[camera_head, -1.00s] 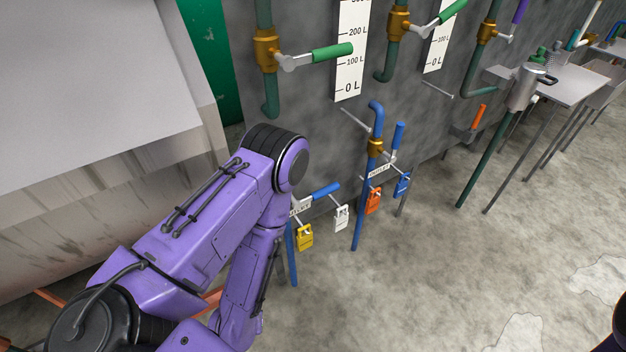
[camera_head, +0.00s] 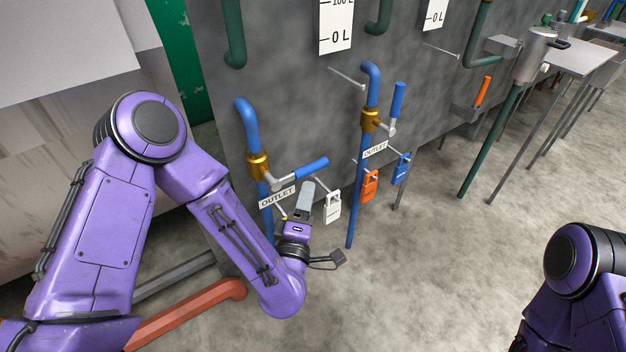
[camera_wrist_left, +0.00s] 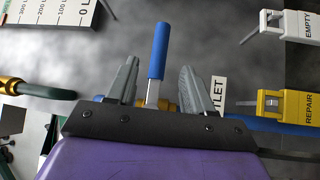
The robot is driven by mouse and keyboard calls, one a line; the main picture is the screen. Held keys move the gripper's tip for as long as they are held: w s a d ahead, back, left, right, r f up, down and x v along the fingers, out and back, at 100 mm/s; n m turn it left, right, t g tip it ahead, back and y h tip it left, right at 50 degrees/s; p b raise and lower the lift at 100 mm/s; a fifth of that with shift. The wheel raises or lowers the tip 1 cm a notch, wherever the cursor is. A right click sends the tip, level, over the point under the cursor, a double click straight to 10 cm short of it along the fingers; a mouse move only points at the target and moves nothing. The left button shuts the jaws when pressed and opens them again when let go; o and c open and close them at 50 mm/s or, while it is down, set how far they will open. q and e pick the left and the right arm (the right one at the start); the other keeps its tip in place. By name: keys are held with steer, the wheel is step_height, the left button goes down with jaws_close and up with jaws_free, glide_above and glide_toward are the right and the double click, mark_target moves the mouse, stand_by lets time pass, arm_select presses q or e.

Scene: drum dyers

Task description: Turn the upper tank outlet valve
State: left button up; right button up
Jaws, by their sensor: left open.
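The nearer outlet valve has a brass body (camera_head: 258,166) on a vertical blue pipe (camera_head: 247,125) and a blue lever handle (camera_head: 312,168) pointing right, across the pipe. An OUTLET label (camera_head: 278,197) hangs below it. A second outlet valve (camera_head: 370,120) to its right has an upright blue handle (camera_head: 398,99). My left gripper (camera_head: 306,196) is just below the nearer handle in the head view. In the left wrist view its fingers (camera_wrist_left: 158,84) are open, with the blue handle (camera_wrist_left: 158,48) in line with the gap between them. Contact cannot be told. My right gripper is out of view.
White (camera_head: 332,207), orange (camera_head: 370,186) and blue (camera_head: 402,169) padlocks hang beside the valves. A yellow padlock (camera_wrist_left: 300,107) shows in the wrist view. The grey tank wall (camera_head: 290,100) stands behind. Bare concrete floor (camera_head: 430,270) lies in front.

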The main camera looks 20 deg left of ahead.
mark_target(313, 168)
arm_select(q)
steer(key=w, duration=0.3)
steer(key=w+a+r+p, duration=0.1)
steer(key=w, duration=0.5)
steer(key=shift+w+a+r, duration=0.15)
steer(key=shift+r, duration=0.05)
jaws_close()
